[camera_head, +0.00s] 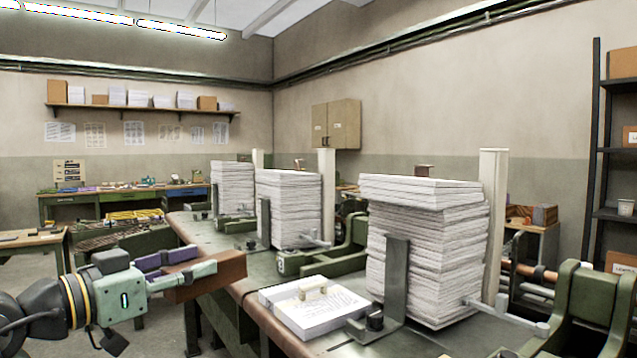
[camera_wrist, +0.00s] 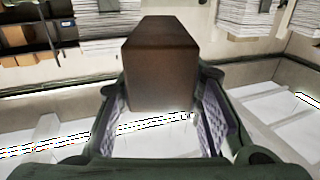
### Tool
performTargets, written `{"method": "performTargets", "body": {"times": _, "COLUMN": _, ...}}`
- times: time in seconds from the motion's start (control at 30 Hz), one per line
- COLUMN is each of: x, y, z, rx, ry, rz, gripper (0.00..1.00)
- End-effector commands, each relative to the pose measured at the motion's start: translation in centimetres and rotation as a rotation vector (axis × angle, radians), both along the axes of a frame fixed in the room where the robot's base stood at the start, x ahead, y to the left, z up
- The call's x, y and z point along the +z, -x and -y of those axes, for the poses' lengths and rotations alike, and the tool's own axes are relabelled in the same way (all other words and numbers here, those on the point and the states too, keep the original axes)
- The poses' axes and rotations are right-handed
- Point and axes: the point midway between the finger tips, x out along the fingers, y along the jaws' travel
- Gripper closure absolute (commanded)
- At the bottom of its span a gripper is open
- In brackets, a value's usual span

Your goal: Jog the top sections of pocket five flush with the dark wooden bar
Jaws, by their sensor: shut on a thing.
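My gripper (camera_head: 180,268) is at the lower left in the head view, shut on a dark brown wooden bar (camera_head: 208,276). The bar also fills the upper middle of the wrist view (camera_wrist: 160,65), between my two fingers. It is held at the left edge of the long bench, apart from the paper stacks. The nearest tall paper stack (camera_head: 420,260) stands at the right in a metal-backed pocket. Its top sections (camera_head: 420,190) stick out to the left past the stack below. I cannot read which stack is pocket five.
Two more tall stacks (camera_head: 288,208) (camera_head: 232,188) stand farther along the bench (camera_head: 235,275). A white pad (camera_head: 315,308) with small tan pieces lies in front of the nearest stack. An upright metal plate (camera_head: 396,275) and a green machine arm (camera_head: 575,310) flank that stack.

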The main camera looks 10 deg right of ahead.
Motion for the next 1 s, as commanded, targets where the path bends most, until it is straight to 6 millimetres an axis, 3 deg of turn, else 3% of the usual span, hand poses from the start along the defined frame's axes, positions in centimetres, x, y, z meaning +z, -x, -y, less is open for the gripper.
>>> {"method": "performTargets", "body": {"times": 0.03, "x": 1.7, "y": -0.8, "z": 3.1, "rx": -0.051, "ry": -0.002, "rz": 0.003, "gripper": 1.0}}
{"method": "performTargets", "body": {"times": 0.2, "x": 6.0, "y": -2.1, "z": 11.9, "rx": -0.177, "ry": -0.003, "rz": 0.005, "gripper": 1.0}}
{"method": "performTargets", "body": {"times": 0.4, "x": 9.6, "y": -1.9, "z": 19.8, "rx": -0.282, "ry": -0.005, "rz": 0.005, "gripper": 1.0}}
{"method": "performTargets", "body": {"times": 0.57, "x": 10.9, "y": -1.4, "z": 22.8, "rx": -0.32, "ry": -0.004, "rz": 0.006, "gripper": 1.0}}
{"method": "performTargets", "body": {"times": 1.0, "x": 11.2, "y": -2.4, "z": 26.5, "rx": -0.329, "ry": -0.005, "rz": 0.004, "gripper": 1.0}}
